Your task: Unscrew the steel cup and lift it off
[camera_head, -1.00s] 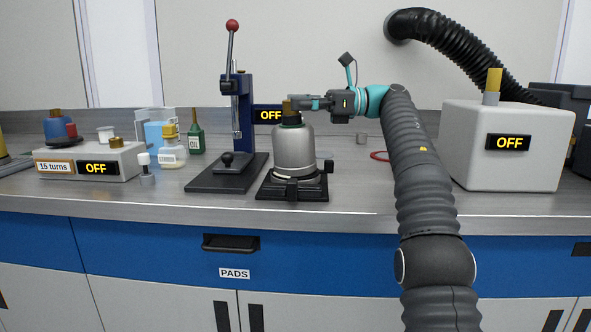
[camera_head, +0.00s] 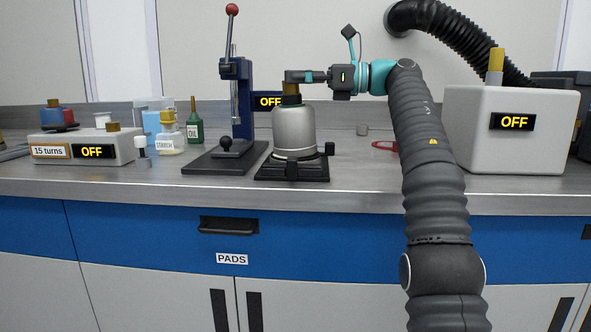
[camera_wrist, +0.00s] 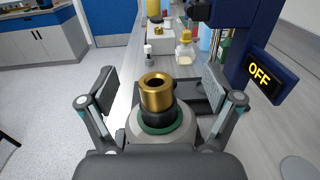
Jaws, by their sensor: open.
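The steel cup (camera_head: 294,132) is a silver, round-shouldered body, upright in a black clamp base (camera_head: 292,172) on the bench. On top are a dark neck and a brass collar (camera_head: 290,88). In the wrist view the hollow brass collar (camera_wrist: 156,95) rises from a black neck with a green ring around it, with the cup's grey shoulder (camera_wrist: 182,136) below.
A blue lever press (camera_head: 240,110) with an OFF sign stands close left of the cup. A grey box (camera_head: 516,140) with an OFF display is at right. Bottles and a "15 turns" unit (camera_head: 82,148) are at left. A red ring (camera_head: 384,145) lies right of the cup.

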